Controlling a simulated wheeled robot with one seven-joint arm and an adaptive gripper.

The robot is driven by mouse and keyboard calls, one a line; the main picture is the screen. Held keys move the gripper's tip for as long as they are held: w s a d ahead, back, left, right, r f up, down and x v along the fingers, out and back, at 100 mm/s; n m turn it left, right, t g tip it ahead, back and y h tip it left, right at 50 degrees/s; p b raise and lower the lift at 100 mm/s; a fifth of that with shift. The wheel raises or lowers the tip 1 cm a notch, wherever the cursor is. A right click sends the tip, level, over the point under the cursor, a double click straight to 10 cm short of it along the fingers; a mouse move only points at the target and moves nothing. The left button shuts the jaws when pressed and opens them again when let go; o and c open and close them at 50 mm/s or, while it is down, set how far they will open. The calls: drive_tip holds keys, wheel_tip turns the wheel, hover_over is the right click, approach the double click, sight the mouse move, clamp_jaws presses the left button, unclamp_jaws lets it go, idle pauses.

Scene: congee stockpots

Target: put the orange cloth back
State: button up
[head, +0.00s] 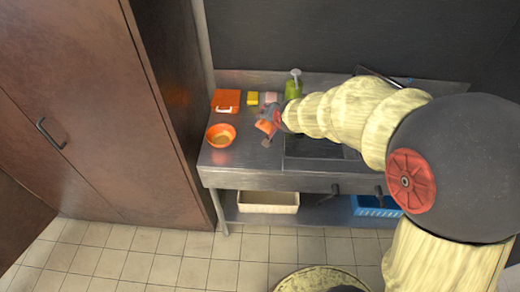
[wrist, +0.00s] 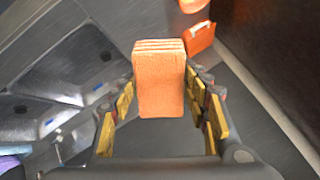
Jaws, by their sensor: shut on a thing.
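The orange cloth (wrist: 159,82) is a folded, layered block. It stands between the two fingers of my gripper (wrist: 160,90) in the wrist view, and the gripper is shut on it. In the head view the cloth (head: 264,127) shows at the tip of my gripper (head: 271,122), over the steel counter, between the orange bowl and the sink. My wrist hides part of the gripper there. It is hard to tell how far above the counter the cloth is.
An orange bowl (head: 221,136) stands left on the counter (head: 236,172). Behind are a flat orange item (head: 226,98), a yellow sponge (head: 253,98), a pink block (head: 270,98) and a green bottle (head: 293,86). The sink (head: 308,146) is to the right. A brown cabinet (head: 110,110) borders the left.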

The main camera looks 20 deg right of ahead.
drive_tip(key=shift+s+r+g+p, duration=0.2)
drive_tip(key=shift+s+g+p, duration=0.1)
drive_tip(key=shift+s+p, duration=0.15)
drive_tip(key=s+f+g, duration=0.2)
drive_tip(key=s+f, duration=0.2)
drive_tip(key=s, duration=0.6)
drive_tip(key=s+f+g+p, duration=0.1)
drive_tip(key=s+f+g, duration=0.2)
drive_tip(key=s, duration=0.8)
drive_tip(key=s+a+f+g, duration=0.1)
drive_tip(key=s+f+g, duration=0.2)
drive_tip(key=s, duration=0.8)
drive_tip(key=shift+f, duration=0.85)
